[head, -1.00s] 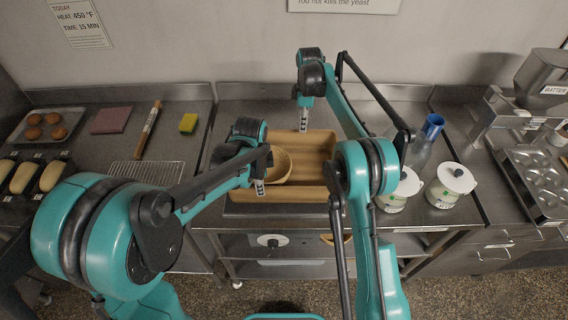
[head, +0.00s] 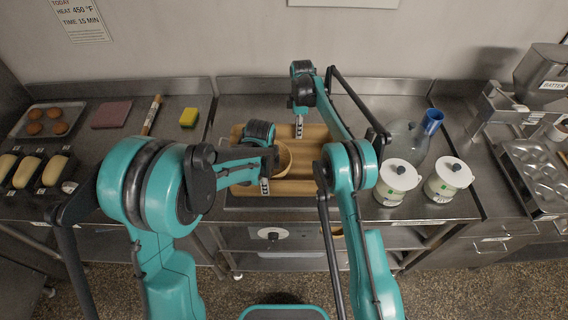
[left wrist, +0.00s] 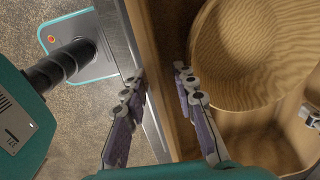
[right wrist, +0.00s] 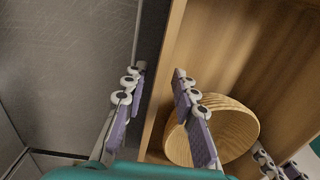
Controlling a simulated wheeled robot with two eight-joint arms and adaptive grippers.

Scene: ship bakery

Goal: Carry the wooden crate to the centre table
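The wooden crate (head: 315,158) stands on the steel counter against the wall. A round wooden bowl (head: 284,160) sits inside it, and both also show in the left wrist view, crate (left wrist: 265,150) and bowl (left wrist: 255,60). My left gripper (head: 265,187) is at the crate's near wall. In the left wrist view its fingers (left wrist: 158,88) are apart, one on each side of that wall. My right gripper (head: 299,130) is at the far wall. In the right wrist view its fingers (right wrist: 158,85) are apart, with the wall's rim between them. My arms hide parts of the crate.
Two white lidded tubs (head: 397,182) and a clear jug with a blue top (head: 432,121) stand just right of the crate. A yellow sponge (head: 188,117), a reddish cloth (head: 111,114) and bread tins (head: 35,172) lie to the left. A muffin tin (head: 540,170) is at far right.

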